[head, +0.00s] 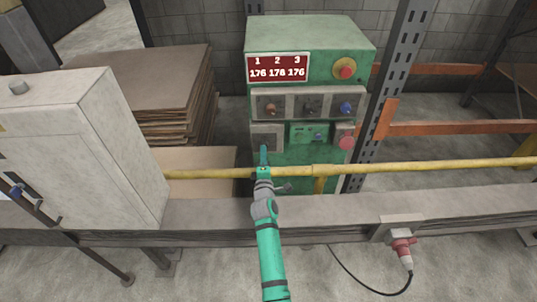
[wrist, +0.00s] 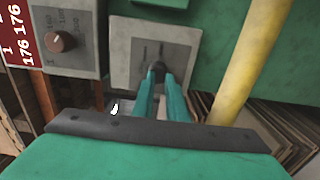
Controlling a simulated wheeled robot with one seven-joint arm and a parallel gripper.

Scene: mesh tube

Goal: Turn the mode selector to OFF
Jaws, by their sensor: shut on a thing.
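The mode selector (wrist: 157,69) appears to be the small dark knob on a grey plate (wrist: 124,45) in the wrist view. My gripper (wrist: 158,78) has its two teal fingers closed around this knob. Small labels beside the knob are too blurred to read, so I cannot tell its setting. In the head view my gripper (head: 264,150) reaches to the lower left plate (head: 267,132) of the green control cabinet (head: 310,33). The knob is not clear there.
A yellow rail (head: 410,166) runs across in front of the cabinet, at my arm; it also shows in the wrist view (wrist: 245,65). A brown knob (wrist: 61,42) sits on a neighbouring plate. A red button (head: 346,143) is at the cabinet's right. Stacked sheets (head: 150,85) stand left.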

